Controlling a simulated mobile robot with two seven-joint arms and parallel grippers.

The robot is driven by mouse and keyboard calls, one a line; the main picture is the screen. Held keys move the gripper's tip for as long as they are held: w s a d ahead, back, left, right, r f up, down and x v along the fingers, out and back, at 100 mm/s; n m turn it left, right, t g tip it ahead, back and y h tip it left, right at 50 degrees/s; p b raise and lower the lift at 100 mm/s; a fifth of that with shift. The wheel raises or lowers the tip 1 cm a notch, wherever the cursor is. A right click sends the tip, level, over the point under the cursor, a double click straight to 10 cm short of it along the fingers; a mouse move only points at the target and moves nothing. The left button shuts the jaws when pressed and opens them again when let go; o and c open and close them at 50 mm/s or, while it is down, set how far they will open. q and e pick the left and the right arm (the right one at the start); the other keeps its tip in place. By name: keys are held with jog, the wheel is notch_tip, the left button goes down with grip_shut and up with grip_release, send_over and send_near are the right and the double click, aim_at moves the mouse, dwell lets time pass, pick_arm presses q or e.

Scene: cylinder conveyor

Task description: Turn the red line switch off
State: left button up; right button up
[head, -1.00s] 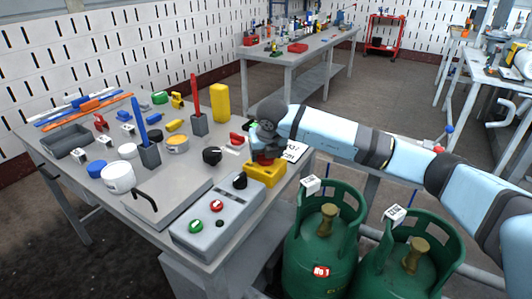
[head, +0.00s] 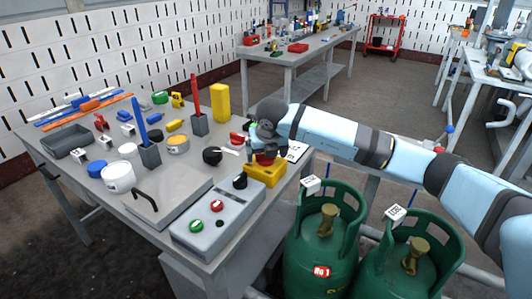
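A grey control box (head: 231,212) lies at the front right corner of the near table. On its top are a red round control (head: 217,206) with a white mark, a green round control (head: 196,226) and a black knob (head: 240,181). A yellow box (head: 265,174) with a red top part stands just behind it. My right gripper (head: 264,148) points down over the yellow box, close to its red part. Its fingers are mostly hidden by the wrist, so I cannot tell their opening or any contact. My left gripper is out of view.
The near table (head: 135,222) carries several tubs, blocks and holders. A tall red rod and a blue rod stand left of my gripper. Two green gas cylinders (head: 321,255) stand right of the table, below my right arm. A second table (head: 296,60) is behind.

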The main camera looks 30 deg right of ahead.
pick_arm(q)
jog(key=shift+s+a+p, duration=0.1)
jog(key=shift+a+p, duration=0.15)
jog(key=shift+p, duration=0.7)
pick_arm(e)
jog(key=v, duration=1.3)
jog(key=shift+s+r, duration=0.15)
jog(key=shift+r, duration=0.1)
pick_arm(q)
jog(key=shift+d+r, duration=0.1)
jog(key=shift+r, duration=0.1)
